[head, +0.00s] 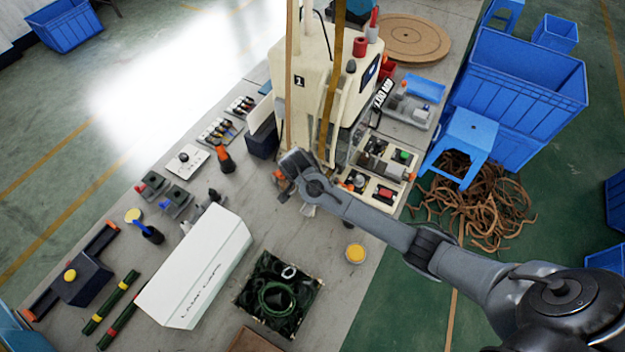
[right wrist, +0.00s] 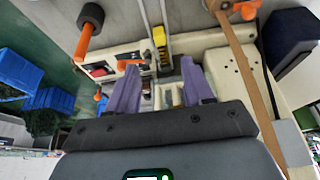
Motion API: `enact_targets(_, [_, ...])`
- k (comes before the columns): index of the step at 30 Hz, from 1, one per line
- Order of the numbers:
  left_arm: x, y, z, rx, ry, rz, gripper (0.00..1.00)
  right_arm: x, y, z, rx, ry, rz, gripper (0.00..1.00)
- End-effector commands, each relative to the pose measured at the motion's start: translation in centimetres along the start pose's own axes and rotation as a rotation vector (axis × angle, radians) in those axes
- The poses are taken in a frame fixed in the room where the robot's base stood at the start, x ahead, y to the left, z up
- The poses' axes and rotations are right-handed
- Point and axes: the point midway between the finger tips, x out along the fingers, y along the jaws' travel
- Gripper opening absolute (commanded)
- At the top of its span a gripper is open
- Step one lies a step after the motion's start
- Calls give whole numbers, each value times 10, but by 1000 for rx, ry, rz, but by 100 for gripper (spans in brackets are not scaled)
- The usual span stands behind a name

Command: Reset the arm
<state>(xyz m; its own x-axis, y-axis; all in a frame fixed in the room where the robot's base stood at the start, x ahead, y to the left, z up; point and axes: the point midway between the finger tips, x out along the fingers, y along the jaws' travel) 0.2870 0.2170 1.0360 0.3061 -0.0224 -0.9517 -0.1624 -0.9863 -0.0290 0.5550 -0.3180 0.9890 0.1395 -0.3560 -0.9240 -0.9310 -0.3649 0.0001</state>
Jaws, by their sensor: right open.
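My right arm reaches in from the lower right of the head view. Its gripper (head: 288,190) is over the grey table in front of the cream moulding machine (head: 312,75). In the right wrist view its two purple fingers (right wrist: 160,88) stand apart with nothing held between them. Parts of the machine and the parts trays show beyond the fingers. My wrist partly hides the table edge of the machine in the head view. My left gripper is not in view.
Parts trays (head: 383,160) stand right of the machine. A white box (head: 195,268), a bin of dark-green cables (head: 278,297) and a yellow disc (head: 355,253) are on the near table. Blue crates (head: 515,85) and a blue stool (head: 467,133) stand right of the table.

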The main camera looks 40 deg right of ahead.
Motion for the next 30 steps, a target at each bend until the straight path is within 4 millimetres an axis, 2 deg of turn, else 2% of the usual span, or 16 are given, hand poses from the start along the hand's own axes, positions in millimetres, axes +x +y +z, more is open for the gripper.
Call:
enact_targets(11, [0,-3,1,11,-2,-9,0,2,1,1,-1,-1,3,51])
enact_targets(14, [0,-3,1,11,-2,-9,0,9,9,8,-8,-8,19,51])
enact_targets(17, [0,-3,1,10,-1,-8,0,26,28,26,-24,-29,56,51])
enact_targets(20, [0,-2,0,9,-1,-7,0,52,60,56,-45,-69,114,51])
enact_targets(21, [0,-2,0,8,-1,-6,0,61,77,72,-53,-94,137,51])
enact_targets(24, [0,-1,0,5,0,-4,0,74,126,122,-81,-173,170,51])
enact_targets(27, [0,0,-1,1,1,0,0,67,169,166,-137,-255,157,51])
enact_targets(30, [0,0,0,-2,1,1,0,47,203,195,-243,-324,105,51])
